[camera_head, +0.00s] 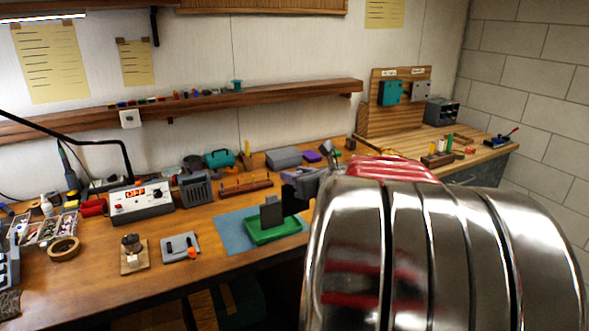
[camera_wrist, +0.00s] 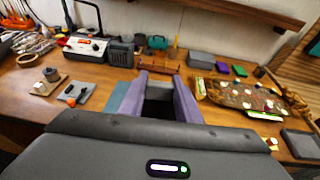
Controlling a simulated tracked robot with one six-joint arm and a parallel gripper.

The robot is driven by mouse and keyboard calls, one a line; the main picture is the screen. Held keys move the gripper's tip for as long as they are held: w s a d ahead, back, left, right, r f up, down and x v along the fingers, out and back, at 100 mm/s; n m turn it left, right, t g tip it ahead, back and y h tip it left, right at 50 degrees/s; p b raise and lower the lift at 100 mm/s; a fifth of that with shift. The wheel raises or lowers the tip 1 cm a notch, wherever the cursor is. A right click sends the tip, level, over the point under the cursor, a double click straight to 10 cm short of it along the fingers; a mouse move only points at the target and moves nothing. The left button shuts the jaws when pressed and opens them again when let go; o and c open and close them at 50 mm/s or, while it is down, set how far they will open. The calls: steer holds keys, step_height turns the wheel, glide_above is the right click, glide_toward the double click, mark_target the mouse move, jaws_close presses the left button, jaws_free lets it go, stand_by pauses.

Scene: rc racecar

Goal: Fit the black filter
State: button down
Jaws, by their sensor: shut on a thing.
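My gripper (camera_head: 308,186) is over the workbench, with its purple fingers also in the wrist view (camera_wrist: 162,98). It is shut on a dark block, probably the black filter (camera_wrist: 158,108), mostly hidden by the fingers and wrist housing. The tray lies on a blue mat (camera_head: 232,238); the mat's edge shows left of the fingers in the wrist view (camera_wrist: 119,96).
A wooden block with a dark knob (camera_head: 132,254) and a grey plate with an orange knob (camera_head: 180,247) lie left of the mat. A control box reading OFF (camera_head: 140,203) and a wooden rack (camera_head: 240,190) stand behind. My arm hides the right front of the bench.

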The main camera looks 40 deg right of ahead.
steer(key=w+a+f+n+g+y, duration=0.2)
steer(key=a+f+n+y, duration=0.4)
steer(key=a+f, duration=1)
steer(key=w+a+f+n+g+y, duration=0.3)
steer(key=w+a+f+n+y, duration=0.2)
steer(key=a+f, duration=1.2)
steer(key=a+n+y, duration=0.2)
steer(key=a+y, duration=0.2)
steer(key=shift+w+a+n+g, duration=0.3)
steer(key=shift+a, duration=0.05)
steer(key=shift+d, duration=0.1)
